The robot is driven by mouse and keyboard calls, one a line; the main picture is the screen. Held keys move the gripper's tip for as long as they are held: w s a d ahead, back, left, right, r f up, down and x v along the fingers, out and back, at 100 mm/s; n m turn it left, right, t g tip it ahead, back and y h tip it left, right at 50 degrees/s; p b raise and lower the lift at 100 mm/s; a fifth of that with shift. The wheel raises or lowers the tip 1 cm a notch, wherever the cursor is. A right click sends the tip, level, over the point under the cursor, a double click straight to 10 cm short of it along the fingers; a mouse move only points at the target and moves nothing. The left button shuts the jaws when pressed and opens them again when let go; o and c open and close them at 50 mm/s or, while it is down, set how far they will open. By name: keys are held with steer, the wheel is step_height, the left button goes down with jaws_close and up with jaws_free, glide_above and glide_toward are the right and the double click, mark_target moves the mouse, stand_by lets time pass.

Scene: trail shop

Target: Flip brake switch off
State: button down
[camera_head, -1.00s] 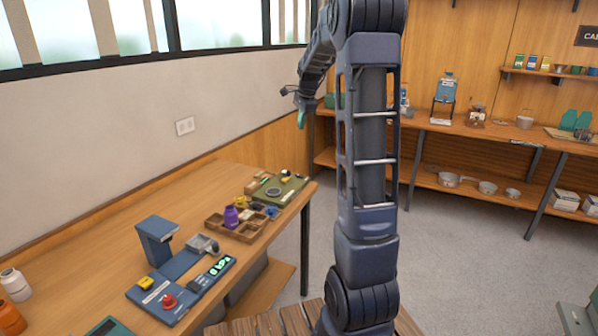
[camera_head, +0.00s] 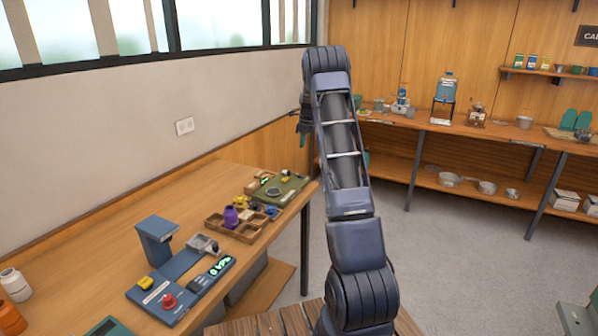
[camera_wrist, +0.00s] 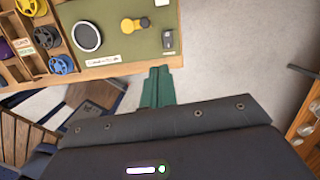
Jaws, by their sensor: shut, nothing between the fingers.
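A blue bench machine (camera_head: 155,240) stands on the wooden workbench at the lower left of the head view. Its flat base carries a yellow control (camera_head: 146,283), a red knob (camera_head: 168,300) and a lit green display (camera_head: 220,265). I cannot tell which part is the brake switch, or its position. The machine does not show in the wrist view. My gripper (camera_wrist: 157,87) has green fingers, shut and empty. It points toward the floor gap beside the front edge of a green mat (camera_wrist: 115,40), apart from everything, well beyond the machine.
A divided wooden tray (camera_head: 236,230) with a purple item and spools sits between the machine and the mat. Bottles (camera_head: 14,285) stand at the bench's left end. A shelf counter (camera_head: 440,130) runs along the back wall. Grey floor lies between.

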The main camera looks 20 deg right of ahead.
mark_target(298, 175)
steer(key=shift+w+d+f+m, duration=0.25)
steer(key=shift+w+f, duration=0.15)
steer(key=shift+f, duration=0.2)
steer(key=shift+w+d+f+m, duration=0.15)
steer(key=shift+w+f+m, duration=0.1)
steer(key=shift+w+f, duration=0.25)
steer(key=shift+s+f, duration=0.1)
steer(key=f, duration=0.4)
steer(key=w+a+f, duration=0.1)
steer(key=f, duration=0.8)
steer(key=shift+w+a+f, duration=0.3)
steer(key=shift+f, duration=0.05)
